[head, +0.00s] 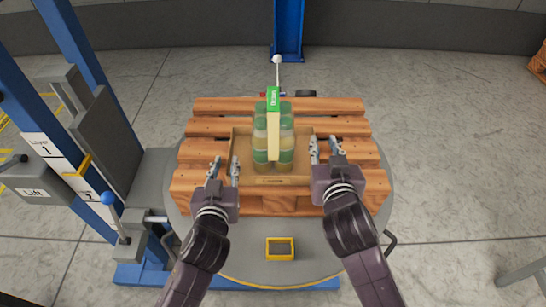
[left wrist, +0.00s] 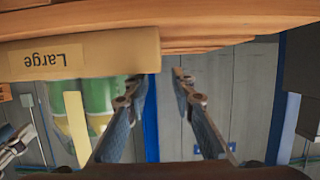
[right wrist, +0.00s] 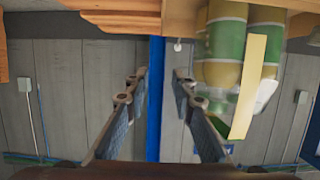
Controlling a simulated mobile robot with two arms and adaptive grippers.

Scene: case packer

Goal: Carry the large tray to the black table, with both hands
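The large tray (head: 272,181) is a shallow tan tray with a "Large" label on its front wall. It rests on a wooden pallet and holds several green and yellow jars (head: 260,140). The label also shows upside down on the tray (left wrist: 110,55) in the left wrist view. My left gripper (head: 224,168) is open and empty at the tray's front left corner. My right gripper (head: 325,148) is open and empty beside the tray's right side. I cannot tell whether either gripper's fingers straddle a tray wall. No black table is in view.
The slatted pallet (head: 200,125) sits on a grey round platform (head: 330,262). A yellow-framed box (head: 280,248) is at its front. A blue post frame with a lever (head: 110,200) stands close on the left. A blue post (head: 288,30) stands behind.

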